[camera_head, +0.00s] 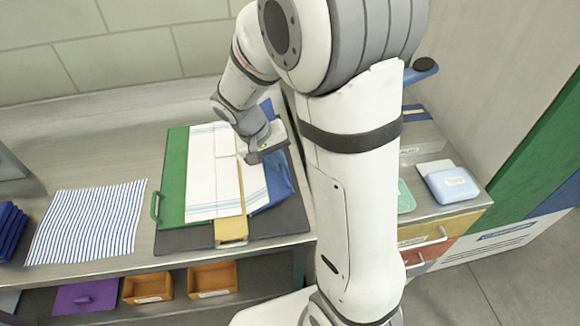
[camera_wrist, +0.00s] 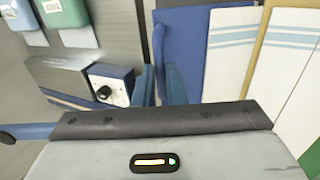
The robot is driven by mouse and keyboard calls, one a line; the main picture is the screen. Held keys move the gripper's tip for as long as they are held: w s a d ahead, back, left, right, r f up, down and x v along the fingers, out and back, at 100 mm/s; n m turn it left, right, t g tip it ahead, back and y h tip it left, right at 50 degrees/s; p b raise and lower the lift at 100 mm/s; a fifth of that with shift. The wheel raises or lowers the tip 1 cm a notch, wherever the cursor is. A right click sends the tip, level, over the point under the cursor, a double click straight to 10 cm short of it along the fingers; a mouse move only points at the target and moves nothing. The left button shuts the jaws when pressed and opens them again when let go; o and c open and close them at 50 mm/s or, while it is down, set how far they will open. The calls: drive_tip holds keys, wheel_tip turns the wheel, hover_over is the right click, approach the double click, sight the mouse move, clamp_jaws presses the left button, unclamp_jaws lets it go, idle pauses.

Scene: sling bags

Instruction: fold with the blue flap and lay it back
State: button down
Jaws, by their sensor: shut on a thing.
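The blue flap (camera_head: 277,182) is at the right of the folding board, partly hidden by my gripper and wrist. It also shows in the wrist view (camera_wrist: 190,45). My gripper (camera_head: 266,156) is at the flap's right side, its fingers (camera_wrist: 160,85) close together and shut on the flap's edge or handle. The white cloth with blue stripes (camera_head: 203,180) lies over the board's middle, beside the blue flap. The green flap (camera_head: 174,170) lies at the left with its handle out. The yellow flap (camera_head: 231,229) shows at the front. I cannot tell exactly how far the blue flap is tilted.
A blue-striped cloth (camera_head: 88,222) lies flat at the left, beside dark blue folded cloths (camera_head: 9,232). A light-blue box (camera_head: 451,185) is on the right cabinet. My arm hides the middle right.

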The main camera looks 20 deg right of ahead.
drive_tip(key=w+a+f+g+h+b, duration=0.1)
drive_tip(key=a+h+b, duration=0.5)
drive_tip(key=a, duration=1.2)
drive_tip(key=shift+w+f+h, duration=0.3)
drive_tip(key=shift+w, duration=0.3)
drive_tip(key=c, duration=1.5)
unclamp_jaws()
drive_tip(key=shift+w+a, duration=0.1)
drive_tip(key=shift+w, duration=0.05)
drive_tip(key=shift+c, duration=0.2)
drive_tip(key=shift+o, duration=0.2)
drive_tip(key=shift+r, duration=0.15)
drive_tip(key=v, duration=0.7)
drive_tip(key=shift+a, duration=0.35)
drive_tip(key=shift+w+r, duration=0.1)
drive_tip(key=shift+w, duration=0.05)
